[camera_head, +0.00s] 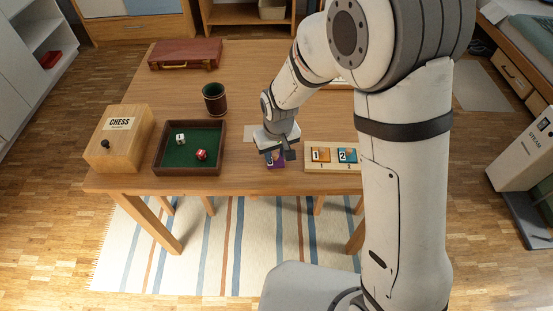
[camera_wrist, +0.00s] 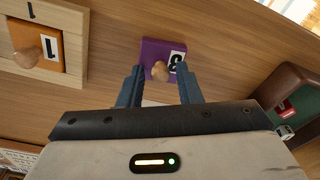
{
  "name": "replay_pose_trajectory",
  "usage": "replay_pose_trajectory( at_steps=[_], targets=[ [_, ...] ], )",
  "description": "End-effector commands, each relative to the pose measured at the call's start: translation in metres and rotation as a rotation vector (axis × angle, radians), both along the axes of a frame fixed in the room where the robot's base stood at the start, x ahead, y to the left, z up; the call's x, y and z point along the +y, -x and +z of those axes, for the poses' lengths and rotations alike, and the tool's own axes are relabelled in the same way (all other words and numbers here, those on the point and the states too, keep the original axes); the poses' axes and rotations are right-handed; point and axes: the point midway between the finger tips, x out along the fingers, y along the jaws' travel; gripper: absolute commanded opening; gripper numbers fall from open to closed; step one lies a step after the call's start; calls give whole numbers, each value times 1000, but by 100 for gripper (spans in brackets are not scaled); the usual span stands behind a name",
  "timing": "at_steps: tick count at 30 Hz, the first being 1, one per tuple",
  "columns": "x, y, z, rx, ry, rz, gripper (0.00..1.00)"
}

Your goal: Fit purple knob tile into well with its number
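The purple knob tile (camera_head: 277,164) lies flat on the table near its front edge, left of the number board. In the wrist view the tile (camera_wrist: 150,48) shows a round wooden knob (camera_wrist: 160,71) and a white label whose digit looks like a 3. My gripper (camera_head: 279,154) is low over the tile. In the wrist view its two fingers (camera_wrist: 160,75) stand apart, one on each side of the knob, with nothing visibly clamped. The pale wooden board (camera_head: 331,168) holds an orange tile 1 (camera_head: 320,155) and a blue tile 2 (camera_head: 347,155). My arm hides the board's right part.
A green-lined dice tray (camera_head: 189,172) with two dice stands left of my gripper. A chess box (camera_head: 121,138), a dark cup (camera_head: 214,98) and a brown case (camera_head: 185,54) are farther left and back. The table's middle behind the tray is mostly clear.

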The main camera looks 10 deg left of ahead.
Motion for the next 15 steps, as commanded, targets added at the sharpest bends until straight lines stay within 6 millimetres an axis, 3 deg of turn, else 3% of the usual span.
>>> replay_pose_trajectory(
  at_steps=[11,15],
  targets=[
    [0,0,0,0,0,1,0],
    [0,0,0,0,0,1,0]
  ],
)
